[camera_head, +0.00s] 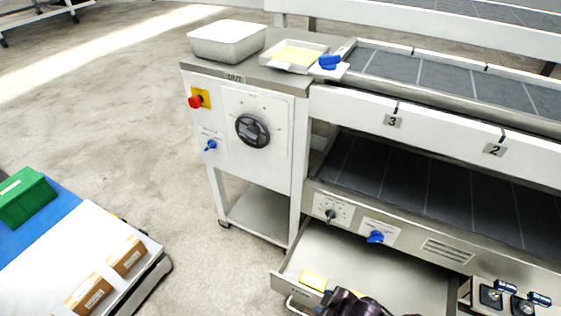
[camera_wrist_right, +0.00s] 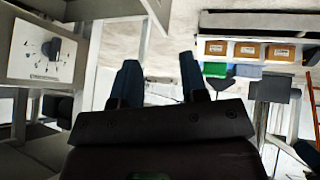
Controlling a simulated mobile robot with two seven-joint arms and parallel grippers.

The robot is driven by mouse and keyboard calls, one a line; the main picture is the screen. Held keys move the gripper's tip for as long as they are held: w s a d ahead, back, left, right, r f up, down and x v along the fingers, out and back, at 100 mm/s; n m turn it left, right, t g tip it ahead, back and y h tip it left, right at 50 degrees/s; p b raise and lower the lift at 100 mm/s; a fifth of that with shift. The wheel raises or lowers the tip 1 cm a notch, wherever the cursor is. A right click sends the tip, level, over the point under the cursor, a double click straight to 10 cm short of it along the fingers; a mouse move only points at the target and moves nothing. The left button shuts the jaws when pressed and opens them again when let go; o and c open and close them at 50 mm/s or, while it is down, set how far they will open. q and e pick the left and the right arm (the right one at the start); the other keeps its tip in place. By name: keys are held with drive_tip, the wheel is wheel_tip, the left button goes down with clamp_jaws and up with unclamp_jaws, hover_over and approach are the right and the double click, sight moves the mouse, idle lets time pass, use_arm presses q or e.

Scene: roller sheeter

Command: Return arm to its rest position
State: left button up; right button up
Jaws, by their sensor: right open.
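My right gripper (camera_wrist_right: 158,62) shows in the right wrist view with its two dark blue fingers apart and nothing between them. In the head view a dark part of my right arm (camera_head: 358,303) shows at the bottom edge, in front of the open drawer (camera_head: 400,272) of the sheeter. The fingertips are not clear there. A yellow item (camera_head: 313,280) lies in the drawer, beside the arm. My left gripper is in neither view.
The sheeter's control panel (camera_head: 268,150) with a black dial stands left of the drawer. Above are a metal bin (camera_head: 227,42) and a tray (camera_head: 273,64). A cart (camera_head: 60,262) with a green box and cardboard boxes stands lower left. Floor between is clear.

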drive_tip(key=s+d+r+m+t+p, duration=0.1)
drive_tip(key=d+r+m+t, duration=0.15)
drive_tip(key=r, duration=0.55)
drive_tip(key=d+r+m+t+p, duration=0.1)
drive_tip(key=r+m+t, duration=0.2)
drive_tip(key=r, duration=0.5)
drive_tip(key=s+d+m+h+p, duration=0.1)
drive_tip(key=s+d+m+h, duration=0.3)
drive_tip(key=s+d, duration=0.5)
drive_tip(key=s+g, duration=0.1)
drive_tip(key=s, duration=0.2)
drive_tip(key=shift+f+p, duration=0.15)
drive_tip(key=shift+p, duration=0.2)
